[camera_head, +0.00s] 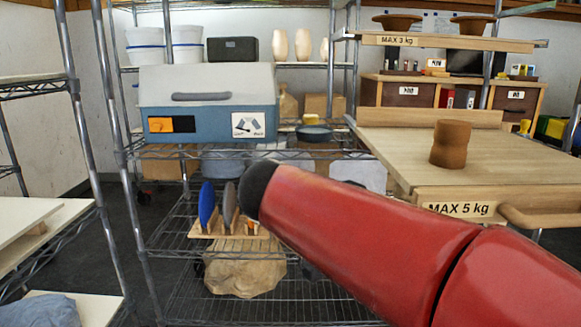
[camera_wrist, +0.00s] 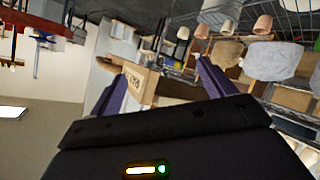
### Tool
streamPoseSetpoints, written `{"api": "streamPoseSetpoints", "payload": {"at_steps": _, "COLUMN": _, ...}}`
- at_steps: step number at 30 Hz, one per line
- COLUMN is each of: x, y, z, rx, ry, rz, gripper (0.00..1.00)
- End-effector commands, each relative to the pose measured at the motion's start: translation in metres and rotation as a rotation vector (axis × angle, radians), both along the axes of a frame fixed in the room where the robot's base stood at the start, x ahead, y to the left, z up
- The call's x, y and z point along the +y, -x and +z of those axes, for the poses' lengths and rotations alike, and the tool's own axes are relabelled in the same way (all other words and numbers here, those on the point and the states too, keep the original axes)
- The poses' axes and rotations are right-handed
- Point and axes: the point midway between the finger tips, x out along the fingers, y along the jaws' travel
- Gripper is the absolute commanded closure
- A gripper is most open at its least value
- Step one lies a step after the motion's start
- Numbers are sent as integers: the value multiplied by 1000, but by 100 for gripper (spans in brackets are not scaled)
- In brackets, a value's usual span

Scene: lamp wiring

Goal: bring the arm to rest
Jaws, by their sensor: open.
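My gripper (camera_wrist: 162,70) shows in the wrist view with its two dark purple fingers spread apart. It is open and I see nothing held between them. Beyond the fingers the wrist view shows a blurred, sideways-turned scene of shelves and a wooden board with a label. In the head view my red arm reaches from the lower right up to a rounded black joint near the middle, in front of the wire shelf. My gripper is not visible in the head view.
A wire shelf rack (camera_head: 150,155) holds a blue-grey box with a handle (camera_head: 208,104). At right, a wooden board marked MAX 5 kg (camera_head: 400,160) bears a brown cylindrical piece (camera_head: 450,144). Upright blue and grey discs (camera_head: 207,203) stand on a lower shelf beside my arm.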

Motion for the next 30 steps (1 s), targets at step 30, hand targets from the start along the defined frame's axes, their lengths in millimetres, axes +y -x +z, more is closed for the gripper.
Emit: {"api": "streamPoseSetpoints", "payload": {"at_steps": 30, "x": -10, "y": 137, "z": -177, "rx": 274, "ry": -689, "rz": 713, "gripper": 18}}
